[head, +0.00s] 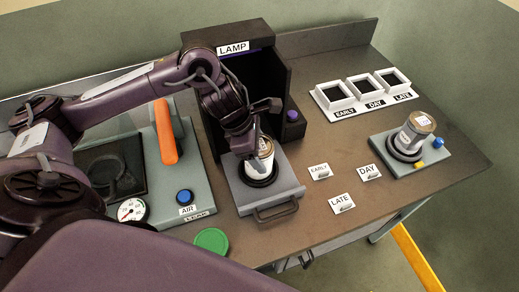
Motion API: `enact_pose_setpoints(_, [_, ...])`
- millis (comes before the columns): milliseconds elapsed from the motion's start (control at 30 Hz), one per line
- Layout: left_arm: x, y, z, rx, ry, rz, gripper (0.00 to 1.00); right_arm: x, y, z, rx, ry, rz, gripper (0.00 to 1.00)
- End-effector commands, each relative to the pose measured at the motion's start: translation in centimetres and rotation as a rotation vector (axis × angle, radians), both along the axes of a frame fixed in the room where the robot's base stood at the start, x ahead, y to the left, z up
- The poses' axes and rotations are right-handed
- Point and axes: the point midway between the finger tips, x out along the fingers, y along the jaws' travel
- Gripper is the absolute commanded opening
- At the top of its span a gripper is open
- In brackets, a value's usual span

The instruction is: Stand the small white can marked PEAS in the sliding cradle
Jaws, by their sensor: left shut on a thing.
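A small white can (262,165) with a brownish top stands about upright in the black ring of the sliding cradle (238,193), a grey drawer-like plate with a dark handle. Its marking is too small to read. My left gripper (250,145) is shut on the can from above and behind, and partly hides it. Whether the can's base rests fully in the ring cannot be told. The cradle is pulled out in front of the black LAMP box (200,42). My right gripper is not in view.
A second can (420,122) leans on a grey stand (437,163) at the right. A white rack (341,104) marked EARLY, DAY, LATE stands behind loose tags EARLY (320,171), DAY (369,172) and LATE (342,203). A leak-test unit with an orange lever (165,132) is at left.

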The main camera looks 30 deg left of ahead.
Motion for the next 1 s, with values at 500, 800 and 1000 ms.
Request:
enact_pose_setpoints(500, [0.04,-0.02,0.02,-0.001,-0.002,-0.001,0.8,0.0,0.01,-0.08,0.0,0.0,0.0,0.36])
enact_pose_setpoints(800, [-0.04,0.01,-0.13,0.0,0.001,0.0,0.94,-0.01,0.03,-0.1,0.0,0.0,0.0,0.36])
enact_pose_setpoints(1000, [-0.02,0.0,-0.1,0.0,0.001,0.0,1.0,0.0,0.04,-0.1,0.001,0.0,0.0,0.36])
